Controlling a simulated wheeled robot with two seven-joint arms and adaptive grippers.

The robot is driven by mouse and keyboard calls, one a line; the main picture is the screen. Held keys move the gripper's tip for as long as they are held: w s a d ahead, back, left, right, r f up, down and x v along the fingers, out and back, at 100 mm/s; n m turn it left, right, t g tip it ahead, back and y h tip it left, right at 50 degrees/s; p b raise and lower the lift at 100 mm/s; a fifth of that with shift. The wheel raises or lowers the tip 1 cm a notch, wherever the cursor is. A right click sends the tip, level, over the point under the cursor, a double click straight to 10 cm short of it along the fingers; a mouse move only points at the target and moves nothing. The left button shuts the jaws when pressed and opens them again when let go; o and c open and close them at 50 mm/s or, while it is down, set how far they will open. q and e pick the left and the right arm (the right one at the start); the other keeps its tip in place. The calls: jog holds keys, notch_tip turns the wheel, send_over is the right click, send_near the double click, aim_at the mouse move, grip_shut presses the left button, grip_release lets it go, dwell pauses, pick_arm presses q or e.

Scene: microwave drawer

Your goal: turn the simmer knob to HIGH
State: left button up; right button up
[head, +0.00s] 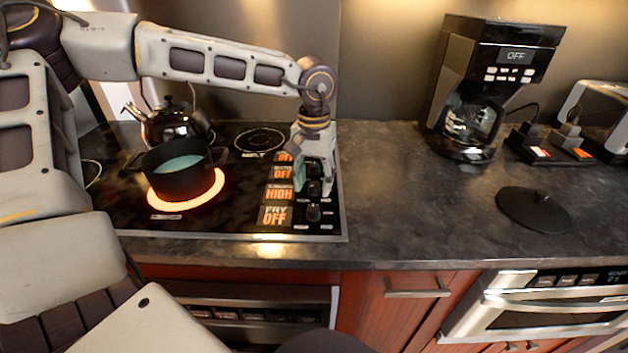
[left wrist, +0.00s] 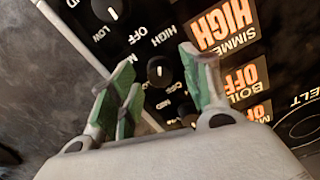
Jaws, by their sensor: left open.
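The simmer knob (head: 314,187) is a small black dial on the cooktop's right edge. It also shows in the left wrist view (left wrist: 160,70), with a white pointer mark. The simmer display (head: 279,192) glows orange and reads HIGH, and it shows upside down in the left wrist view (left wrist: 222,24). My left gripper (head: 314,186) reaches down over the knob column. Its green-padded fingers (left wrist: 160,82) are open on either side of the simmer knob, with gaps visible between pads and knob. My right gripper is not in view.
The fry knob (head: 313,213) sits just in front; the fry display (head: 275,216) reads OFF. A black pot (head: 178,180) stands on a glowing burner, with a kettle (head: 172,125) behind. A coffee maker (head: 490,85) and black lid (head: 534,209) are on the right counter.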

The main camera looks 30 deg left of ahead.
aim_at(314, 184)
pick_arm(q)
notch_tip(314, 184, up, 12)
jog(key=shift+f, duration=0.25)
dwell(0.4)
dwell(0.6)
